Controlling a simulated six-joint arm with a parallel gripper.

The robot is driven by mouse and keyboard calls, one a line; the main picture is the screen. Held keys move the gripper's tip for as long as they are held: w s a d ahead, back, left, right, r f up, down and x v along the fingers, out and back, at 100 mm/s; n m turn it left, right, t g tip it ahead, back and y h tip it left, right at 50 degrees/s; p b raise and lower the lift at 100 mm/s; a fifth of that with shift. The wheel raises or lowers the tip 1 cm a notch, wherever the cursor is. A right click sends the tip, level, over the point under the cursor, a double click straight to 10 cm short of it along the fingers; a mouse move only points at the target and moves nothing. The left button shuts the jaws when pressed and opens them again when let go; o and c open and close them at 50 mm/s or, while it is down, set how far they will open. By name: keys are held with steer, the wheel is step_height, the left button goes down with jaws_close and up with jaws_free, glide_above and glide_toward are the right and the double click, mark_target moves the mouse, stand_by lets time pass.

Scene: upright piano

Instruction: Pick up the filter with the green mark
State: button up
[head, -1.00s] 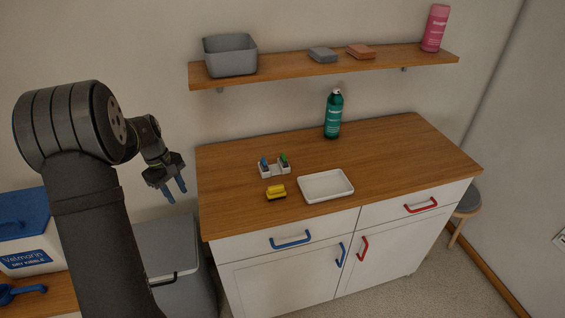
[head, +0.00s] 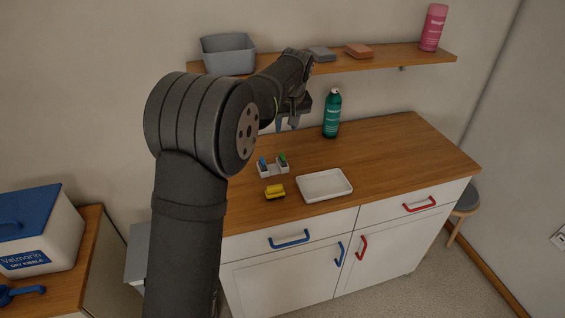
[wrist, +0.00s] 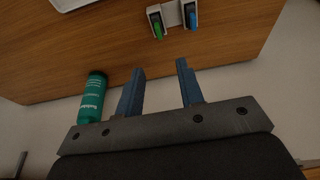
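A small white holder (head: 273,171) stands on the wooden counter. In it sit a green-marked filter (head: 283,159) on the right and a blue-marked filter (head: 263,163) on the left. In the wrist view the green-marked filter (wrist: 157,25) and the blue-marked one (wrist: 192,19) show at the top, beyond my fingertips. My gripper (head: 286,126) is above the back of the counter, behind the holder and apart from it. In the wrist view its blue fingers (wrist: 160,75) are spread with nothing between them.
A teal bottle (head: 332,114) stands close to my gripper's right. A white tray (head: 325,186) and a yellow block (head: 275,191) lie in front of the holder. A shelf (head: 390,63) with a grey bin (head: 228,54) runs above. The counter's right side is clear.

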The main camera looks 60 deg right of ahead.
glide_above(283, 155)
steer(key=a, duration=0.1)
steer(key=f, duration=0.9)
steer(key=shift+s+a, duration=0.15)
steer(key=shift+s, duration=0.25)
steer(key=x, duration=0.5)
steer(key=shift+s+f, duration=0.1)
steer(key=shift+c, duration=0.2)
jaws_close()
